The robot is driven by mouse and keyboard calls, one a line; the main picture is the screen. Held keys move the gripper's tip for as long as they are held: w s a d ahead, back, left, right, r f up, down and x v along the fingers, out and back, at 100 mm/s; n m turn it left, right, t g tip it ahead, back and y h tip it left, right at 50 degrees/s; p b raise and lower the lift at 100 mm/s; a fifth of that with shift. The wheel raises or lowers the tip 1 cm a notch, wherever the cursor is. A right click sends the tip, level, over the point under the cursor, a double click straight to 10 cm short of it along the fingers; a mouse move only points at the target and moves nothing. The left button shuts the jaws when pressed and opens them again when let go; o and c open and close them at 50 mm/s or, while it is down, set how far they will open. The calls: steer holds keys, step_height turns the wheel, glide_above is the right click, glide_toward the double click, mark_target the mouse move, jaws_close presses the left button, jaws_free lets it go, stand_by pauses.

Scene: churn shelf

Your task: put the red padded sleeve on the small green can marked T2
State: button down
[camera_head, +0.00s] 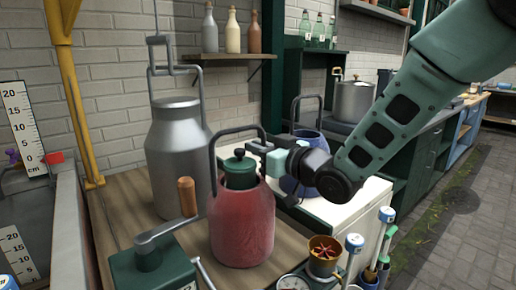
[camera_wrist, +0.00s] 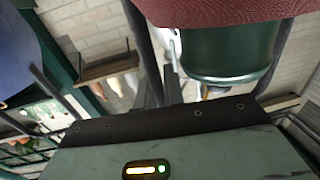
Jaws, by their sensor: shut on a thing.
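The red padded sleeve (camera_head: 241,225) stands upright around a green can (camera_head: 240,178), whose green neck and knobbed lid show above it. The can's body is hidden inside the red and I see no T2 mark. A dark bail handle (camera_head: 214,160) arches over the lid; I cannot tell whether it belongs to sleeve or can. My gripper (camera_head: 262,149) is shut on the right side of this handle, beside the lid. In the wrist view, the sleeve (camera_wrist: 220,8) and green can (camera_wrist: 228,52) fill the upper right, near my gripper (camera_wrist: 165,90).
A tall grey metal churn (camera_head: 175,145) stands close behind left. A crank with a wooden grip (camera_head: 187,197) is at the front left. A blue vessel (camera_head: 311,145) stands behind my gripper on the white cabinet. A gauge (camera_head: 293,283) and blue-capped tools (camera_head: 354,243) crowd the front right.

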steer(key=c, duration=1.4)
jaws_free()
steer(key=shift+c, duration=0.2)
steer(key=shift+f, duration=0.1)
steer(key=b+v, duration=0.9)
steer(key=v, duration=0.8)
steer(key=shift+s+d, duration=0.15)
